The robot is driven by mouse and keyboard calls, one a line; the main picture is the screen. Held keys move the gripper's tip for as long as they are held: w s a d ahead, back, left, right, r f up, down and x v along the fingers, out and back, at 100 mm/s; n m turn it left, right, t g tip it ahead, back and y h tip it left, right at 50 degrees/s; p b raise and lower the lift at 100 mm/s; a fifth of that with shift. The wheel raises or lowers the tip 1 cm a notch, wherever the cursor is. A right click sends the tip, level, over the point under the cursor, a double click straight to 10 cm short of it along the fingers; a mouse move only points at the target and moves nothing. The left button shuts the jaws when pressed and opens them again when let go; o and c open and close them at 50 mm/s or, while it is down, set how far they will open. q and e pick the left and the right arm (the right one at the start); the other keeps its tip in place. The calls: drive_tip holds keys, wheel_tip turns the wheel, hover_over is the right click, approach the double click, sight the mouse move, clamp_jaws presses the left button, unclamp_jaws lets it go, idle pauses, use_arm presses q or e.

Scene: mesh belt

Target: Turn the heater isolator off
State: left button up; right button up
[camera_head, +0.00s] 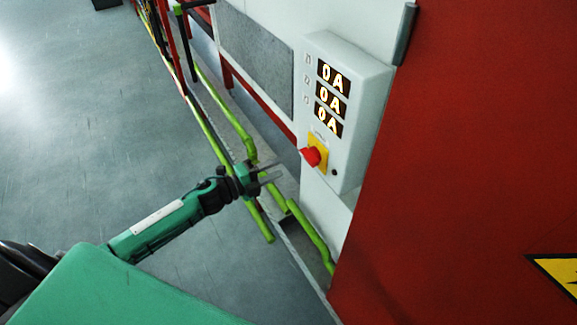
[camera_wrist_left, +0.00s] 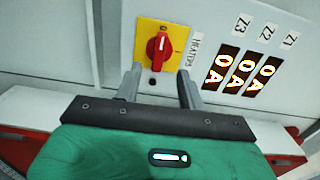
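The heater isolator is a red rotary knob (camera_head: 311,156) on a yellow plate (camera_head: 319,146), low on the front of a grey control box (camera_head: 348,75). In the left wrist view the knob (camera_wrist_left: 158,50) sits beside the label HEATERS (camera_wrist_left: 190,50), its grip bar running roughly up and down in the picture. My left gripper (camera_head: 272,172) is open and empty, to the lower left of the knob in the head view. In the left wrist view its two fingers (camera_wrist_left: 160,84) point toward the knob, spread either side of it and apart from it. My right gripper is out of view.
Three lit displays (camera_head: 331,97) on the box each read 0A. A large red panel (camera_head: 450,160) stands right of the box. Green pipes (camera_head: 235,125) run along the machine's foot. The grey floor (camera_head: 110,130) at left is clear.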

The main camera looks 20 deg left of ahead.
use_arm(q)
drive_tip(key=shift+b+v, duration=0.6)
drive_tip(key=shift+v, duration=1.95)
